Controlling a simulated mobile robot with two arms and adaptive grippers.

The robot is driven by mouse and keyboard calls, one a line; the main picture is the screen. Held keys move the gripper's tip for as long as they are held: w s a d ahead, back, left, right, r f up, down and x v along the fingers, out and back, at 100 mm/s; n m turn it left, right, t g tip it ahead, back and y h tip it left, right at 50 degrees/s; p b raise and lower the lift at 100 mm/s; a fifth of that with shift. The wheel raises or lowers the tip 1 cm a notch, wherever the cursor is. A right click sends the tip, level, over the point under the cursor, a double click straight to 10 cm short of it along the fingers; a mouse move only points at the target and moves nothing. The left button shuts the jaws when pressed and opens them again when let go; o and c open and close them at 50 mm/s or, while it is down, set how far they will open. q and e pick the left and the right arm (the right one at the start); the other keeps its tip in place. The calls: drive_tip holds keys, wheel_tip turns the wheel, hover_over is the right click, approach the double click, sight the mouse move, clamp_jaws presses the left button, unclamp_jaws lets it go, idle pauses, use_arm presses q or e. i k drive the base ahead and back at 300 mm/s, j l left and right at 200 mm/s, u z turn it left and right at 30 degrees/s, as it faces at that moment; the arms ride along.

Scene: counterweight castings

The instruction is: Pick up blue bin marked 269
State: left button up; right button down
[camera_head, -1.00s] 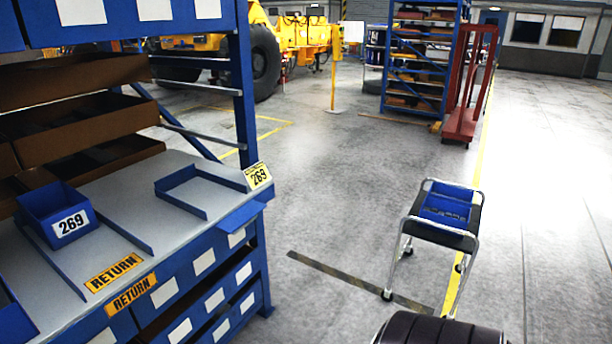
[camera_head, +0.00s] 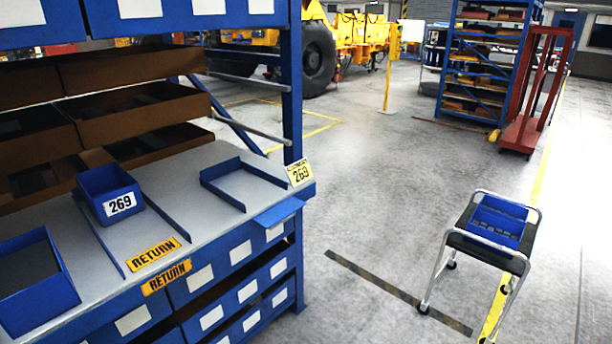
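The blue bin marked 269 (camera_head: 108,192) sits on the grey top of the blue workbench shelf at the left. Its white 269 label faces me. It stands between two low blue rails, behind the yellow RETURN label (camera_head: 153,254). To its right is an empty blue three-sided frame (camera_head: 238,184) on the same surface, with a yellow 269 tag (camera_head: 299,173) at the corner beside it. Neither of my grippers shows in the head view.
Another blue bin (camera_head: 40,285) is at the lower left. Brown trays (camera_head: 130,112) fill the shelves behind. A wheeled cart (camera_head: 490,240) carrying a blue bin stands on the right. The floor between shelf and cart is clear except for a flat striped line (camera_head: 390,290).

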sight(507, 235)
drive_tip(key=l, duration=1.05)
drive_tip(key=l+u, duration=0.15)
drive_tip(key=l, duration=1.5)
drive_tip(key=l+u, duration=0.1)
drive_tip(key=l, duration=0.5)
drive_tip(key=k+l, duration=0.1)
drive_tip(key=l, duration=0.5)
drive_tip(key=l+u, duration=0.1)
drive_tip(key=l, duration=0.5)
drive_tip(key=k+l+u, duration=0.1)
drive_tip(key=l, duration=1.1)
drive_tip(key=k+l+u, duration=0.1)
drive_tip(key=l, duration=0.5)
drive_tip(key=k+l, duration=0.15)
drive_tip(key=l, duration=0.45)
